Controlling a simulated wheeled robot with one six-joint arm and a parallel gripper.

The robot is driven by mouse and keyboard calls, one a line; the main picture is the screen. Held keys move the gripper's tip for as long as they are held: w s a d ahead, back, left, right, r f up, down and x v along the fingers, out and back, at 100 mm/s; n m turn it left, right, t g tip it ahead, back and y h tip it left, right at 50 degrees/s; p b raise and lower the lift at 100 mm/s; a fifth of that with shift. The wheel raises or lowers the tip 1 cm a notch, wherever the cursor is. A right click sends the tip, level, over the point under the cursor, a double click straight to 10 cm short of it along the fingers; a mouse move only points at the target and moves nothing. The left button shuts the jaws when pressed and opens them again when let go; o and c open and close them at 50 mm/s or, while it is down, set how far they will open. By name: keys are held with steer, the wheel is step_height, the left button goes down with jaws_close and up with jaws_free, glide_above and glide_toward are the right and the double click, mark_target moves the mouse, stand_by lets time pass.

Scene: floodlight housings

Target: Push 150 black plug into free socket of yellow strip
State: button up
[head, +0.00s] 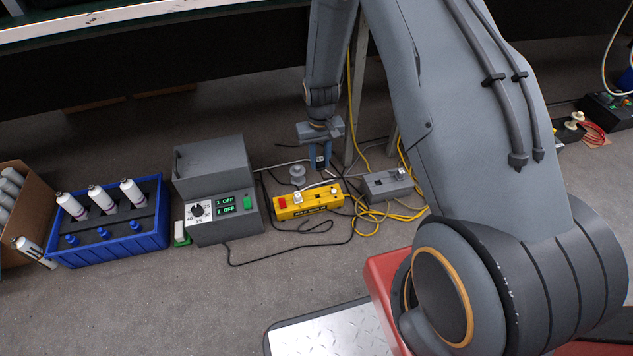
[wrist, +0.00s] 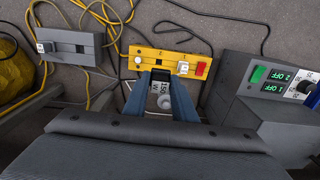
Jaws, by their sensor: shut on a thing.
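My gripper (head: 319,160) points down with its two blue fingers shut on the black plug (head: 320,161), just behind and above the yellow strip (head: 340,204). In the wrist view the plug (wrist: 163,87) shows a white label reading 150 W between the fingers (wrist: 162,92). The yellow strip (wrist: 170,56) lies just beyond the fingertips. It carries a red switch (wrist: 201,67) at one end and white plugs (wrist: 183,67) on both sides of its middle. A socket near the middle looks free. The plug appears apart from the strip; its pins are hidden.
A grey control box (head: 222,190) with two OFF displays stands left of the strip. A grey socket box (head: 386,186) is close on the right. A grey spool-like piece (head: 297,175) stands behind the strip. Yellow and black cables lie around. A blue crate (head: 145,239) is farther left.

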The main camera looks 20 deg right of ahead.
steer(key=b, duration=0.3)
glide_above(317, 198)
step_height(317, 198, down, 10)
steer(key=shift+s+f+b, duration=0.15)
steer(key=shift+f+b, duration=1.4)
steer(key=shift+f, duration=0.95)
steer(key=shift+f+b, duration=0.3)
steer(key=shift+f, duration=0.45)
steer(key=shift+p, duration=0.55)
steer(key=shift+f+b, duration=0.6)
steer(key=shift+f, duration=0.55)
steer(key=o, duration=1.1)
steer(key=shift+r, duration=0.1)
